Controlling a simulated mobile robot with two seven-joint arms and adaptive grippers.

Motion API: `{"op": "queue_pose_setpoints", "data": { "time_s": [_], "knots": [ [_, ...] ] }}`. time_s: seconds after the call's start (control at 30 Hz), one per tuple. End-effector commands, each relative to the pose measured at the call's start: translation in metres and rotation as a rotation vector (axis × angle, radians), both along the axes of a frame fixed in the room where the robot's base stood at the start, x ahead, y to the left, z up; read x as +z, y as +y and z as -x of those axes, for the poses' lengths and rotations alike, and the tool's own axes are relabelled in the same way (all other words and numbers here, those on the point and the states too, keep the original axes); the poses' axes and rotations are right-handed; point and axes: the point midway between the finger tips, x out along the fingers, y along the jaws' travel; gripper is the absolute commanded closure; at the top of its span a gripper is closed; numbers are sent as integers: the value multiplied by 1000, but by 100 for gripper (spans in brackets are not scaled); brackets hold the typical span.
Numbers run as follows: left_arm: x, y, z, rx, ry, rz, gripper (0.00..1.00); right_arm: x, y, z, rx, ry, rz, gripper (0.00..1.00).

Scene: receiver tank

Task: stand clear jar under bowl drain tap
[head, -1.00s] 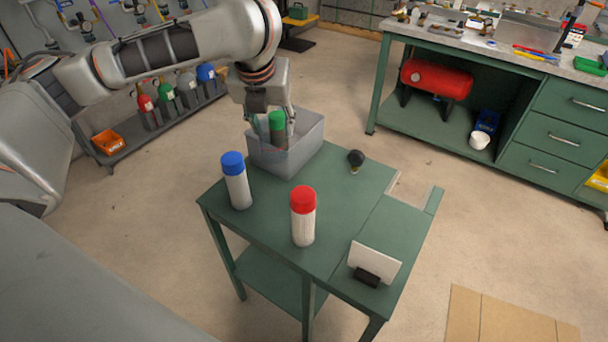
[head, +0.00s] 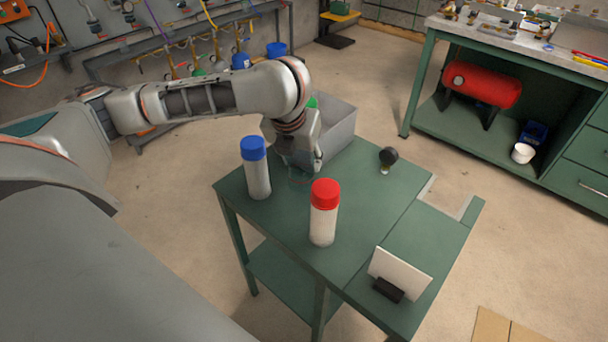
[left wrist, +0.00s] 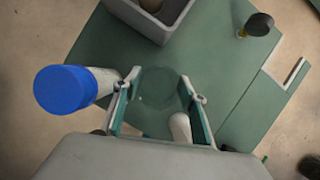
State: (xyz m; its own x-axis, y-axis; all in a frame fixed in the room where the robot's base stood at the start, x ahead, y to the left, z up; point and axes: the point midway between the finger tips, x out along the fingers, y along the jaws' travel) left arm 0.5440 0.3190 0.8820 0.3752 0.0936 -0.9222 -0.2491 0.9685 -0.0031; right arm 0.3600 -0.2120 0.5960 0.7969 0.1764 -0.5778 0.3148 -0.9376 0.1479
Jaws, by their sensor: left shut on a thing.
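My left gripper (head: 302,166) is shut on a clear jar (left wrist: 156,92), which is see-through with a faint green tint. In the left wrist view the jar sits between the two teal fingers. In the head view the jar (head: 300,179) shows only faintly below the gripper, over the green table between the blue-capped and red-capped bottles. I cannot tell whether it touches the tabletop. I cannot pick out the bowl drain tap for sure in either view. My right gripper is not in view.
The blue-capped bottle (head: 256,168) and red-capped bottle (head: 323,212) stand close to the gripper. A grey bin (head: 341,137) is behind it. A black-topped fitting (head: 388,157) and a white card (head: 400,272) are on the green table (head: 360,195). A red tank (head: 482,84) lies under the bench.

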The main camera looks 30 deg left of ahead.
Motion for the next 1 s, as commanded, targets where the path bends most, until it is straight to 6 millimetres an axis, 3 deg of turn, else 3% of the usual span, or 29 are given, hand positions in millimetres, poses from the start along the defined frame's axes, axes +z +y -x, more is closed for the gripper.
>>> {"op": "queue_pose_setpoints", "data": {
  "time_s": [0.17,0.4,0.77,0.8,0.87,1.0],
  "knots": [
    [-12,0,0,0,0,0,81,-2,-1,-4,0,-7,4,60],
    [-46,0,1,0,3,0,81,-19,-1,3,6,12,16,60],
    [-45,0,0,1,-2,0,81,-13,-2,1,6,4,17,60],
    [-46,0,0,2,-1,1,56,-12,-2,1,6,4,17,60],
    [-46,0,0,1,-1,0,42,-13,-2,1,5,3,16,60],
    [-46,0,0,1,-1,0,42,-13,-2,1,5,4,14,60]
  ]
}}
